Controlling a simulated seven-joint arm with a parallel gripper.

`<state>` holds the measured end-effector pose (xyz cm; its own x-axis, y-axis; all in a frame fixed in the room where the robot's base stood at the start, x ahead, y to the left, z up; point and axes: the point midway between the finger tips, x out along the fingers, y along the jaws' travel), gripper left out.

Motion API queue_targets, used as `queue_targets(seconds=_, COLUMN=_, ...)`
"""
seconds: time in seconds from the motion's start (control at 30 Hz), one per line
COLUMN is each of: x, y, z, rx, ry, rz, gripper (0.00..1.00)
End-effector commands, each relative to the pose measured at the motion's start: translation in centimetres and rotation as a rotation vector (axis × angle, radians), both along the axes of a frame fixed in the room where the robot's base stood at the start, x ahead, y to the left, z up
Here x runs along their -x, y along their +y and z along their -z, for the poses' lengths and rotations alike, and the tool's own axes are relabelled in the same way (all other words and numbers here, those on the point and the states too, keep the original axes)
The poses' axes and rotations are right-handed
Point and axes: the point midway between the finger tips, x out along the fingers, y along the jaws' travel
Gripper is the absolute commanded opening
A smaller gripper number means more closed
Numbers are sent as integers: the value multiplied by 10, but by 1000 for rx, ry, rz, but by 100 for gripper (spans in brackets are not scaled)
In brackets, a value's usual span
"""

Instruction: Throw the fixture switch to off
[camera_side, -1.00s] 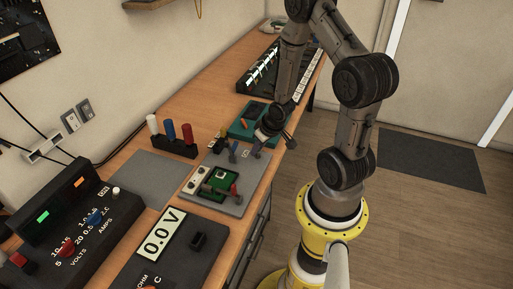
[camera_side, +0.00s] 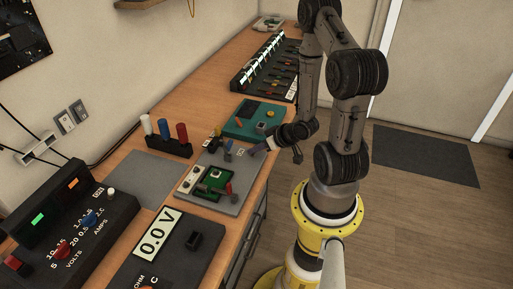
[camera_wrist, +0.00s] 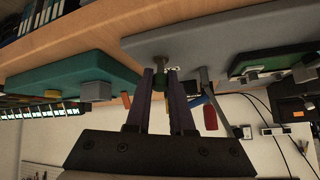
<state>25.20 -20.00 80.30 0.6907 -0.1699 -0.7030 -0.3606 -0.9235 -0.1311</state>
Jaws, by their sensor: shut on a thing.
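The grey fixture plate (camera_side: 212,205) lies near the bench's front edge and carries a green circuit board (camera_side: 214,180) and a red-handled lever (camera_side: 229,188). The red handle also shows in the wrist view (camera_wrist: 210,117). Small blue and dark parts (camera_side: 228,146) stand at the plate's far end. My gripper (camera_side: 256,149) reaches in low from the bench's front side to the plate's far right corner. In the wrist view, its purple fingers (camera_wrist: 160,82) are shut on a small grey-green post (camera_wrist: 160,66) by the plate. The fingers hide most of the post; I cannot tell its switch position.
A teal box (camera_side: 243,122) stands just beyond the plate. The meter (camera_side: 185,266) reads 0.0 V. A bare grey mat (camera_side: 142,178) lies to the left.

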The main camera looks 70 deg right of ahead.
Motion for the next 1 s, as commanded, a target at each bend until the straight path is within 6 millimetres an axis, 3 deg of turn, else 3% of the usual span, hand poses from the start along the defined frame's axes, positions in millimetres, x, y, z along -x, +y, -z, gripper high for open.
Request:
queue_targets(seconds=0.3, x=0, y=1, z=0, rx=0, ry=0, rz=-3, gripper=0)
queue_targets(seconds=0.33, x=0, y=1, z=0, rx=0, ry=0, rz=-3, gripper=26)
queue_targets(seconds=0.47, x=0, y=0, z=0, rx=0, ry=0, rz=-1, gripper=50)
queue_targets(seconds=0.8, x=1, y=0, z=-1, rx=0, ry=0, rz=0, gripper=51)
queue_targets(seconds=1.0, x=18, y=3, z=-19, rx=3, ry=-2, rz=4, gripper=51)
